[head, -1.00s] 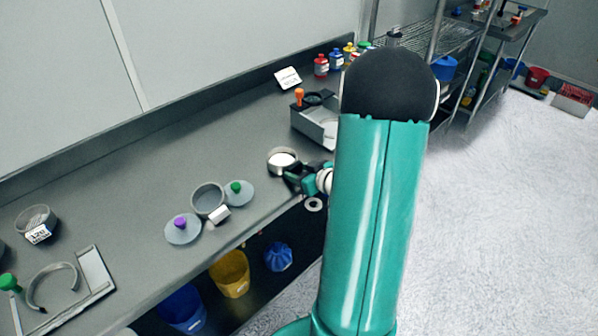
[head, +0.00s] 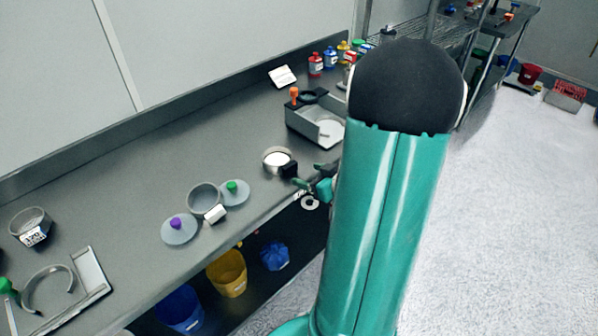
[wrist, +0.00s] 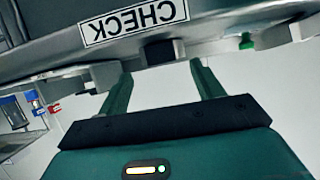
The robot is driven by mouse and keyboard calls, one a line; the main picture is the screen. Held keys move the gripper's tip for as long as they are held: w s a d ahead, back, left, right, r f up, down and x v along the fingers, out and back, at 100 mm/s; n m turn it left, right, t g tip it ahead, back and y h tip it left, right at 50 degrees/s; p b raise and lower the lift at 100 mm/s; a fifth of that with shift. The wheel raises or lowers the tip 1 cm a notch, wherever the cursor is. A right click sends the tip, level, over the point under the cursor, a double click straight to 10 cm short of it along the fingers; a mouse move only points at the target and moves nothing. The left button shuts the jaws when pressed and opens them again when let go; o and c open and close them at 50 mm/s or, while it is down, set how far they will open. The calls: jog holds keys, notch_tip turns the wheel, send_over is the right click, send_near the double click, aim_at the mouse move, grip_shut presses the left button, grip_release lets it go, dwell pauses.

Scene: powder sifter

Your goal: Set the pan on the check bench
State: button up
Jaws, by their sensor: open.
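The round metal pan (head: 277,157), with pale powder in it, rests on the grey bench near its front edge. Its black handle block (head: 289,170) points toward my gripper (head: 322,180). In the wrist view the black block (wrist: 160,52) is ahead of the gap between my two green fingers (wrist: 160,75). My gripper is open and empty, and a small gap to the handle shows in the head view. A white CHECK label (wrist: 134,20) is on the bench edge above the block in the wrist view. My arm hides part of the bench to the right.
A metal tray box (head: 318,122) stands behind the pan. Left of the pan are a green-knobbed lid (head: 233,192), an empty ring (head: 205,198) and a purple-knobbed lid (head: 178,230). Yellow (head: 228,270) and blue (head: 181,306) buckets sit below.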

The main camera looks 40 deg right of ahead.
jog(key=v, duration=0.5)
jog(key=w+a+r+m+g+h, duration=0.2)
jog(key=w+a+r+g+h, duration=0.35)
jog(key=r, duration=0.75)
jog(key=s+a+r+y, duration=0.1)
jog(key=s+a, duration=0.2)
jog(key=a, duration=0.5)
jog(key=s+a+n+g+y, duration=0.1)
jog(key=s+a, duration=0.3)
jog(key=a, duration=0.4)
jog(key=s+a+r+g+y, duration=0.1)
jog(key=s+a+y, duration=0.2)
jog(key=a, duration=0.6)
jog(key=shift+s+r+n, duration=0.2)
jog(key=shift+r+n, duration=0.1)
